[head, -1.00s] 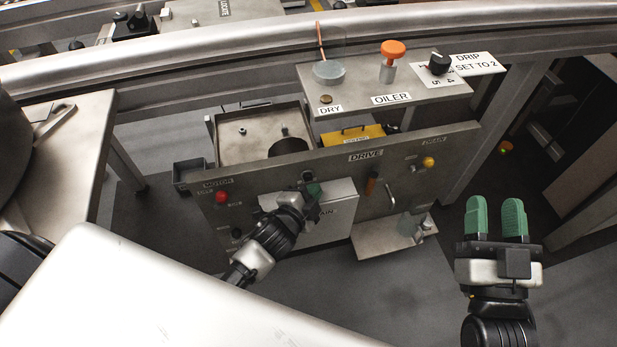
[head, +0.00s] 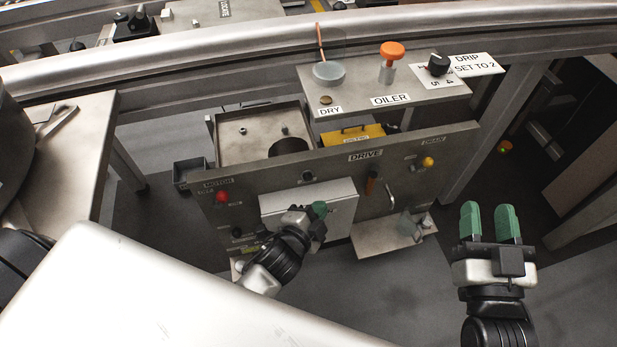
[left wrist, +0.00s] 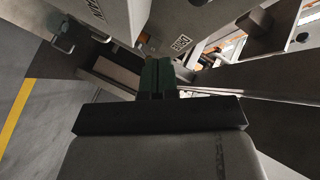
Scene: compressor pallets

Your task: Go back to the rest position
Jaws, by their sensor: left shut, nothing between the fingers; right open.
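My left gripper (head: 319,209) is in front of the grey panel marked DRIVE (head: 365,155), over the light grey box front (head: 340,192) low on it. Its green fingers are shut with nothing between them; they also show shut in the left wrist view (left wrist: 157,75). From the head view I cannot tell whether they touch the box. My right gripper (head: 490,222) is at the right over the floor, its two green fingers apart and empty, clear of the panel.
A red button (head: 222,197), a yellow knob (head: 428,162) and a handle (head: 389,194) stick out of the panel. A shelf (head: 390,240) juts out low. The OILER shelf (head: 350,103) stands above. A steel table (head: 85,140) is at left.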

